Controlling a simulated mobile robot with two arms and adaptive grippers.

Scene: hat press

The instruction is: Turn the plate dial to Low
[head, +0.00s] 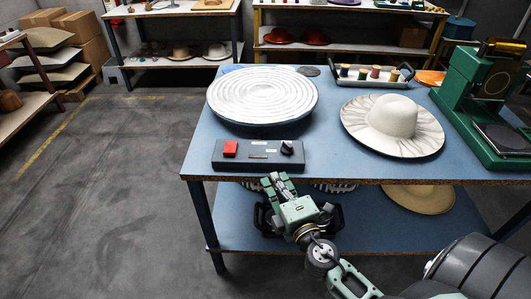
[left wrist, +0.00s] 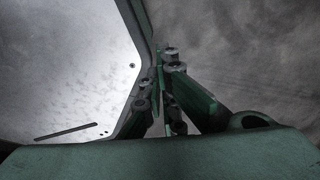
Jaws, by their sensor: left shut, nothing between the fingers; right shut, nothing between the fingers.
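The plate dial (head: 287,148) is a black knob at the right end of a dark control box (head: 240,163) at the table's front edge. Its setting is too small to read. A round ribbed pale plate (head: 263,93) sits behind the box. My right gripper (head: 273,181) is shut and empty, in front of the table edge, below the dial and slightly left of it in the head view, apart from it. My left gripper (left wrist: 163,75) shows only in the left wrist view, shut and empty, beside a pale panel with a dark rim.
A red switch (head: 230,148) is on the box's left end. A cream hat (head: 392,124), a tray of spools (head: 342,78) and a green press (head: 470,90) stand on the blue table (head: 330,150). A lower shelf holds another hat (head: 418,199). The floor at left is clear.

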